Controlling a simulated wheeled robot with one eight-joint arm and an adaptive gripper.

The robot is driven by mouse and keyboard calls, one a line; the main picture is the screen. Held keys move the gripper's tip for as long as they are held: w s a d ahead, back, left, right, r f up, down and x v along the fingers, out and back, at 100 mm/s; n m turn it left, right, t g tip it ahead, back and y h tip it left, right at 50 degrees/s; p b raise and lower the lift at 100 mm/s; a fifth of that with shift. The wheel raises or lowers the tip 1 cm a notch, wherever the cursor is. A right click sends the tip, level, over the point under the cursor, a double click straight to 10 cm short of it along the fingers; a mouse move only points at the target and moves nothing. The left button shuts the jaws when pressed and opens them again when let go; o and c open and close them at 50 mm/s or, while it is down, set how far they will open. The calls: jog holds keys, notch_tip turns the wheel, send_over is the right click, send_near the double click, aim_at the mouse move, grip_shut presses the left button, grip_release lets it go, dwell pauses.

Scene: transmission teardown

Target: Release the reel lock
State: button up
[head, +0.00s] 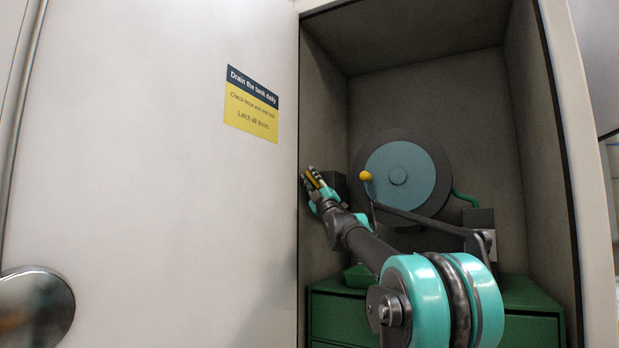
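The reel (433,162) is a dark round drum with a blue-grey disc face, at the back of an open cabinet. A yellow knob (366,176) on a thin dark stem stands in front of the disc's left edge; I cannot tell for sure whether this is the reel lock. My gripper (310,178) is at the cabinet's left wall, left of the knob and apart from it in the picture. Its fingers are small here, with a yellow part among them; whether they are open or shut is unclear. My arm hides the area below the reel.
A dark block (336,181) is just right of my gripper. A green hose (464,197) leaves the reel's right side. A green drawer unit (532,327) fills the cabinet bottom. A large pale door panel (150,170) with a notice (251,104) stands at left.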

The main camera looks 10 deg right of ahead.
jog(key=shift+w+r, duration=0.2)
jog(key=shift+r, duration=0.05)
jog(key=shift+a, duration=0.1)
jog(key=shift+c, duration=0.4)
grip_shut()
